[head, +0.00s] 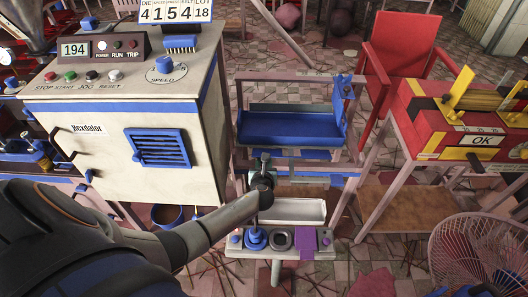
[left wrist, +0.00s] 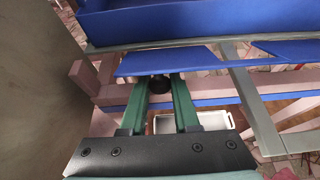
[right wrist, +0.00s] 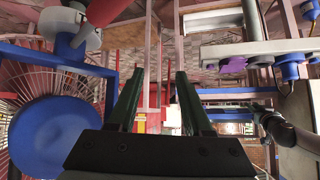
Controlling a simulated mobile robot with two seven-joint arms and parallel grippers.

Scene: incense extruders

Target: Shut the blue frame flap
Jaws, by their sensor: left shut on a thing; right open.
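The blue flap (left wrist: 170,62) shows as a flat blue panel just beyond my left fingertips in the left wrist view. It lies below a blue tray and beside grey metal frame bars. A round black knob (left wrist: 159,85) sits between the green fingers of my left gripper (left wrist: 161,80), at the flap's near edge. The left gripper is shut on this knob. In the head view the left gripper (head: 262,162) is in front of the blue tray (head: 290,125) and hides part of the frame. My right gripper (right wrist: 160,74) is open and empty in the right wrist view.
A cream machine cabinet (head: 90,125) stands close on the left. A white tray (head: 292,211) and a small control stand (head: 324,254) are below the left gripper. A table (head: 415,207), a red chair (head: 402,45) and a fan (head: 480,250) stand on the right.

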